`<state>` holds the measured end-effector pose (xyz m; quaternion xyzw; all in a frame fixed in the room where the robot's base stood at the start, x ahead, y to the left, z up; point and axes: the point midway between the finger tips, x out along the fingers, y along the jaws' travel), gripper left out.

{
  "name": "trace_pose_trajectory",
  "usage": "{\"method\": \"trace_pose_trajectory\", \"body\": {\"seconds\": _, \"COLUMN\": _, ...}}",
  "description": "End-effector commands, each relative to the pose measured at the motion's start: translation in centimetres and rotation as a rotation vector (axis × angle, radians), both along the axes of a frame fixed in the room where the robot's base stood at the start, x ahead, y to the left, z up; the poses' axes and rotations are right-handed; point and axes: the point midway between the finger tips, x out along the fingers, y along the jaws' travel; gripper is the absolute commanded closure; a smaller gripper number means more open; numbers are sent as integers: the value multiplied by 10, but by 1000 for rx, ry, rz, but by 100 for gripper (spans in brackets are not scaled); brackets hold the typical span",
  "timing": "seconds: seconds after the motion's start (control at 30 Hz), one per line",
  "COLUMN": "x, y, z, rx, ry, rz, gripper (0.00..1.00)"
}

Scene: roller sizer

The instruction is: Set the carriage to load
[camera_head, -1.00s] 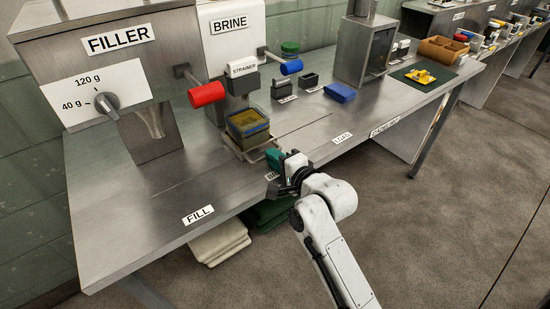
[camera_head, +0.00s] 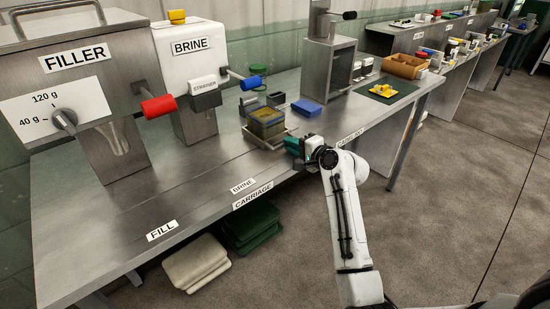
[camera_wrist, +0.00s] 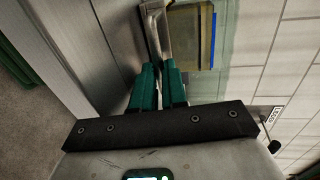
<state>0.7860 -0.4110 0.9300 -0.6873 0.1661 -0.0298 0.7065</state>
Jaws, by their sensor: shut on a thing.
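The carriage (camera_head: 262,142) is a pale metal tray on the bench top, bearing a clear square box (camera_head: 267,123) with yellowish-brown contents. It stands right of the BRINE edge label (camera_head: 242,185) and left of a label (camera_head: 350,136) that is partly behind my arm. My gripper (camera_head: 293,147) is at the carriage's front right side. In the wrist view its teal fingers (camera_wrist: 159,72) are closed on the carriage's grey handle (camera_wrist: 153,28), with the box (camera_wrist: 190,38) just beyond. The exact contact is partly hidden.
The FILL label (camera_head: 162,231) is at the bench's left. The filler (camera_head: 75,85), with its red handle, and the brine unit (camera_head: 187,75) stand behind. A blue block (camera_head: 307,107) and a grey machine (camera_head: 328,65) are right of the carriage.

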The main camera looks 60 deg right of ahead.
Motion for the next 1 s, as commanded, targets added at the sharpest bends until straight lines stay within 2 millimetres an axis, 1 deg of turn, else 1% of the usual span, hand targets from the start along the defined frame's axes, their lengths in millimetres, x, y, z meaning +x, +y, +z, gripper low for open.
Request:
{"method": "trace_pose_trajectory", "body": {"seconds": 0.03, "x": -4, "y": -12, "z": -2, "rx": 1, "ry": 0, "rz": -5, "gripper": 100}}
{"method": "trace_pose_trajectory", "body": {"seconds": 0.1, "x": -8, "y": -24, "z": -2, "rx": 1, "ry": 1, "rz": -5, "gripper": 100}}
{"method": "trace_pose_trajectory", "body": {"seconds": 0.3, "x": -14, "y": -45, "z": -2, "rx": 2, "ry": 3, "rz": -3, "gripper": 100}}
{"method": "trace_pose_trajectory", "body": {"seconds": 0.5, "x": -17, "y": -54, "z": -2, "rx": 1, "ry": 3, "rz": -3, "gripper": 100}}
{"method": "trace_pose_trajectory", "body": {"seconds": 0.87, "x": -18, "y": -57, "z": -2, "rx": 0, "ry": 3, "rz": -8, "gripper": 100}}
{"method": "trace_pose_trajectory", "body": {"seconds": 0.9, "x": -18, "y": -57, "z": -2, "rx": 0, "ry": 3, "rz": -8, "gripper": 85}}
{"method": "trace_pose_trajectory", "body": {"seconds": 1.0, "x": -17, "y": -56, "z": -1, "rx": 1, "ry": 3, "rz": -6, "gripper": 77}}
